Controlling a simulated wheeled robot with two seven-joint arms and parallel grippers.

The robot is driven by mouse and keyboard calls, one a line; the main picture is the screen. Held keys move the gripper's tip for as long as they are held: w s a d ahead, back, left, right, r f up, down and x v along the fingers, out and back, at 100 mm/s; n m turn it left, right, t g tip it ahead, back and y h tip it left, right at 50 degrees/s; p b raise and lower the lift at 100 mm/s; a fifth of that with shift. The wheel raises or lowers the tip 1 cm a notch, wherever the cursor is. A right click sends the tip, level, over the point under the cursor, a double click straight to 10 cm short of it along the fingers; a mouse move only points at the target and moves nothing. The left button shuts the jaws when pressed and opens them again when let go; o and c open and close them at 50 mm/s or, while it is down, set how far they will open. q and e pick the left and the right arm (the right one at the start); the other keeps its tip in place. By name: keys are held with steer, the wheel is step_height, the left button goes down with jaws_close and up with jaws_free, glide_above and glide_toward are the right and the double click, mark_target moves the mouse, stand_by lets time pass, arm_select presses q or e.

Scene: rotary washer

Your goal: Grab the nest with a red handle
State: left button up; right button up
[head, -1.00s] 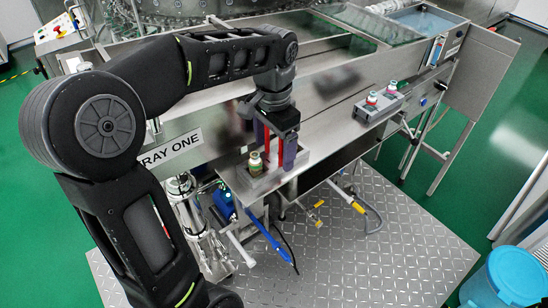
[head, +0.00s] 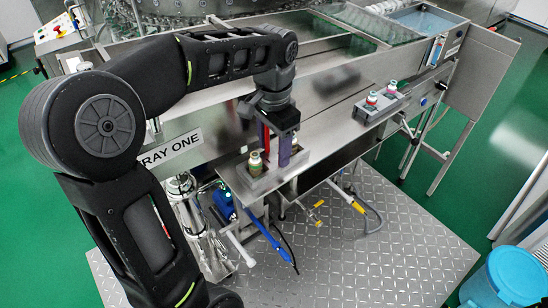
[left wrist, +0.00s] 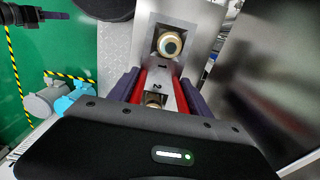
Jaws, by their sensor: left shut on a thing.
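The nest (head: 262,188) is a grey block at the edge of the steel machine shelf in the head view. A vial (head: 255,162) with a pale cap stands in its left end. In the left wrist view the nest (left wrist: 178,68) shows a round vial top, a number 2 and a second vial partly hidden by my gripper. My left gripper (head: 277,150) points down over the nest, its purple fingers closed on the red handle (left wrist: 182,95). In the head view the fingers hide most of the red.
Another grey nest (head: 388,108) with two capped vials sits farther right on the shelf. The shelf between the nests is clear. A sign (head: 170,150) is on the machine front. A blue bin (head: 510,275) stands at the lower right.

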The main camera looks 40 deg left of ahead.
arm_select(q)
steer(key=c, duration=0.5)
steer(key=shift+r, duration=0.15)
steer(key=shift+r, duration=0.3)
step_height(320, 180, up, 4)
steer(key=shift+r, duration=0.2)
step_height(320, 180, up, 5)
steer(key=p, duration=0.5)
steer(key=shift+f, duration=0.1)
